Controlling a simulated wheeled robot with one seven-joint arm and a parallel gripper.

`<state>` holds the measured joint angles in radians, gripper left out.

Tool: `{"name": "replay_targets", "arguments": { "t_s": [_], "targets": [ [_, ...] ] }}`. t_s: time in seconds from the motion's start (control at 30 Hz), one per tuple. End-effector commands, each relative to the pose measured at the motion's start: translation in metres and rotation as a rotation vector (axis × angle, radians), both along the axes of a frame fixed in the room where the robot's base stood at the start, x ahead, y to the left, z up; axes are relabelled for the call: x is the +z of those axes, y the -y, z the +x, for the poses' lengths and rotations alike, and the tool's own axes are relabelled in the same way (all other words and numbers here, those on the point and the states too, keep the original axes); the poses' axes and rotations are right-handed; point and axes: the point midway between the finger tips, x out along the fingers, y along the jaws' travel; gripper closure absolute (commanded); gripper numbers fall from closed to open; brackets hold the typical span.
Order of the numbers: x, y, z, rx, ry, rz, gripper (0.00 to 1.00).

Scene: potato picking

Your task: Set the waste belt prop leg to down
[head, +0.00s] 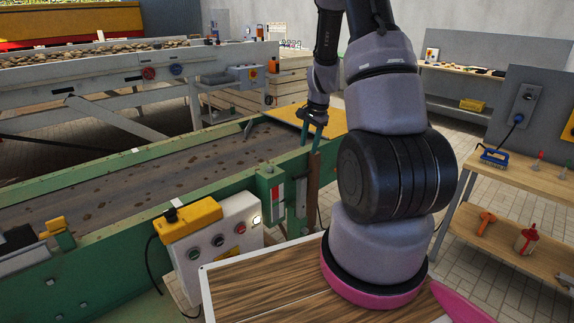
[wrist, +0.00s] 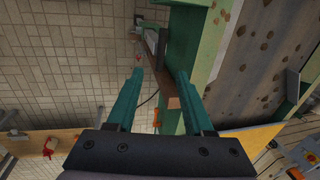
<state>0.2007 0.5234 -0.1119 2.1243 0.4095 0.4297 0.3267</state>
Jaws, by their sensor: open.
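The waste belt (head: 120,180) is a brown, dirt-spotted conveyor in a green frame; it also shows at the right in the wrist view (wrist: 255,50). A narrow brown post (head: 313,185), which looks like the prop leg, stands against the frame's near side by its far end. In the wrist view a brown bar (wrist: 163,78) runs beside the green frame, between and beyond my fingers. My gripper (head: 312,138) has teal fingers pointing down, above the post. The fingers are apart and empty in the wrist view (wrist: 160,73). Whether either touches the post cannot be told.
A control box (head: 215,245) with a yellow top is on the belt's near side. A yellow plate (head: 315,118) lies at the belt's far end. A wooden bench (head: 530,180) with tools stands at right. Tiled floor (wrist: 75,70) is clear beside the belt.

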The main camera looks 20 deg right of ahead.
Motion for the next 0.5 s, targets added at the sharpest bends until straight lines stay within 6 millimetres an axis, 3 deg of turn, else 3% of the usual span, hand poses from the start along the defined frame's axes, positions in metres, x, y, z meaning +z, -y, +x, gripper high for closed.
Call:
{"name": "replay_targets", "arguments": {
  "t_s": [0.27, 0.5],
  "targets": [
    [-0.031, 0.005, 0.003, -0.022, -0.017, 0.001, 0.48],
    [-0.075, 0.002, 0.01, -0.023, -0.019, 0.002, 0.48]
  ]
}}
